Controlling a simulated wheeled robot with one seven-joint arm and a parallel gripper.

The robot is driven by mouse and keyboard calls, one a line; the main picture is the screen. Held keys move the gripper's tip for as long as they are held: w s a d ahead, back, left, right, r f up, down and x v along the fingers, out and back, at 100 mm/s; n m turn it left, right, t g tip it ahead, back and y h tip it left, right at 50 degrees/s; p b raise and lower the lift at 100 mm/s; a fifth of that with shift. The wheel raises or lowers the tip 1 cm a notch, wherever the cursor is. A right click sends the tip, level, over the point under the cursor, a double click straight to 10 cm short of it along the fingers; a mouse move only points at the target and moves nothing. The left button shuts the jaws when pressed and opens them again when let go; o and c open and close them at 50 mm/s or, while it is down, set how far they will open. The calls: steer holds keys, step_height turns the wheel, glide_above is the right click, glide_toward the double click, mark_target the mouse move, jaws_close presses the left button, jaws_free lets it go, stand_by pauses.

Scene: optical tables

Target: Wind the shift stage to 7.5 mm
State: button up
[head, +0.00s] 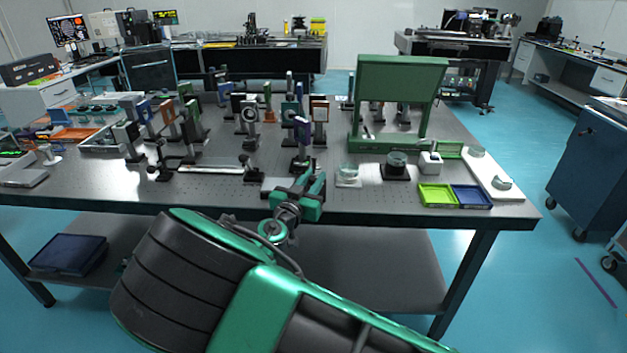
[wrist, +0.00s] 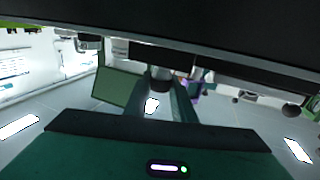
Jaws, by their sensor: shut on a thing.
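My gripper (head: 300,194) is at the front edge of the near optical table, right of its middle. In the wrist view my gripper (wrist: 161,92) is shut on a dark round knob (wrist: 160,79) between its two fingers. The knob sits in front of a dark block, which looks like the shift stage (wrist: 160,55). In the head view a grey block (head: 277,185) beside my gripper may be part of that stage; my gripper and arm hide the rest. No scale or reading on the stage can be made out.
The optical table (head: 225,197) holds many posts with mounted optics behind my gripper. A green panel frame (head: 400,80) stands to the right. A yellow-green tray (head: 437,195) and a blue tray (head: 472,196) lie near the front right. A blue cart (head: 590,160) stands at the far right.

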steer(key=m+g+h, duration=0.2)
steer(key=h, duration=0.1)
steer(key=m+g+h, duration=0.2)
steer(key=m+h, duration=0.1)
steer(key=shift+a+f+h, duration=0.1)
steer(key=shift+a+h, duration=0.05)
steer(key=shift+h, duration=0.15)
steer(key=shift+m+g+h, duration=1)
steer(key=shift+g, duration=0.3)
steer(key=shift+w+a+m+g+h, duration=0.1)
steer(key=shift+m+g+h, duration=0.6)
steer(key=shift+g, duration=0.4)
steer(key=shift+o, duration=0.2)
steer(key=shift+r, duration=0.25)
steer(key=o, duration=0.8)
steer(key=shift+c, duration=0.2)
steer(key=shift+o, duration=1.3)
steer(key=shift+f, duration=0.15)
steer(key=shift+v, duration=5.4)
